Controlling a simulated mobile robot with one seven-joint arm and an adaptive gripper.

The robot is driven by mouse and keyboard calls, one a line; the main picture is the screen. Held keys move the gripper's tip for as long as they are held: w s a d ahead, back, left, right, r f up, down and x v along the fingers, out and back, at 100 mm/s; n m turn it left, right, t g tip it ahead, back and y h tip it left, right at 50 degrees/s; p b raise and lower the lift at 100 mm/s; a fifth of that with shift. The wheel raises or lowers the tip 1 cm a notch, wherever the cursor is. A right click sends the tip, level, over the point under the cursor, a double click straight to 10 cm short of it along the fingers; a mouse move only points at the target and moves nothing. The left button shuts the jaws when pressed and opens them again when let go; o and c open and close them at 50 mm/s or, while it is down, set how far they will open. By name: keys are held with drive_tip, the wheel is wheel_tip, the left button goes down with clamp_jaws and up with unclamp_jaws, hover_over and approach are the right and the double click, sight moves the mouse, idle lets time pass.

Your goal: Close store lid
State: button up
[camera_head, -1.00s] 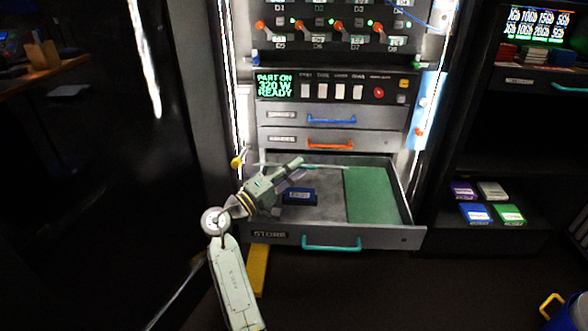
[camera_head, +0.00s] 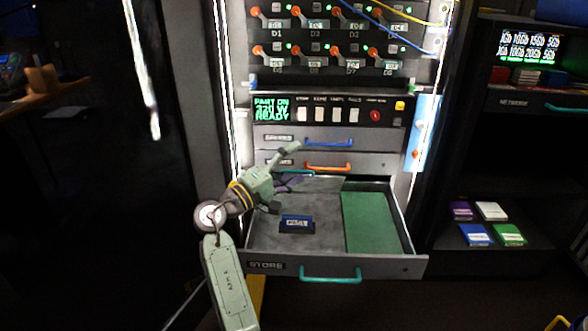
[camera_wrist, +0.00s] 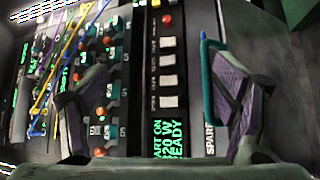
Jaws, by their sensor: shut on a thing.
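The store drawer (camera_head: 380,266) is pulled out, with a teal front handle (camera_head: 330,280). Inside are a grey floor, a green panel (camera_head: 371,222) and a small dark blue block (camera_head: 296,224). No raised lid is clear to me. My gripper (camera_head: 290,166) is over the drawer's back left, pointing right. The fingers stand apart in the picture, and the contact is hard to see.
Two closed drawers with a blue handle (camera_head: 329,143) and an orange handle (camera_head: 327,168) sit above the store drawer. A switch panel (camera_head: 330,113) and breakers with loose cables are higher. A dark shelf with several coloured boxes (camera_head: 477,234) stands right.

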drive_tip(key=shift+s+a+r, duration=0.15)
drive_tip(key=shift+a+r, duration=0.15)
drive_tip(key=shift+r, duration=0.3)
drive_tip(key=shift+c, duration=0.6)
drive_tip(key=shift+a+f, duration=0.1)
drive_tip(key=shift+c, duration=0.5)
drive_tip(key=shift+v, duration=0.9)
drive_tip(key=shift+c, duration=1.3)
drive_tip(key=shift+s+a, duration=0.2)
drive_tip(key=shift+s, duration=0.15)
drive_tip(key=c, duration=0.5)
drive_tip(key=shift+s+a+f+b, duration=0.25)
drive_tip(key=shift+s+a+f, duration=0.5)
drive_tip(key=shift+s+a, duration=0.25)
drive_tip(key=shift+s+a+f+b, duration=0.25)
drive_tip(key=shift+s+a+f, duration=0.45)
drive_tip(key=shift+s+a, duration=0.35)
drive_tip(key=shift+s+a+f+b, duration=0.25)
drive_tip(key=shift+s+a+f, duration=0.55)
drive_tip(key=shift+a, duration=0.35)
drive_tip(key=shift+c, duration=0.2)
drive_tip(key=shift+r, duration=0.15)
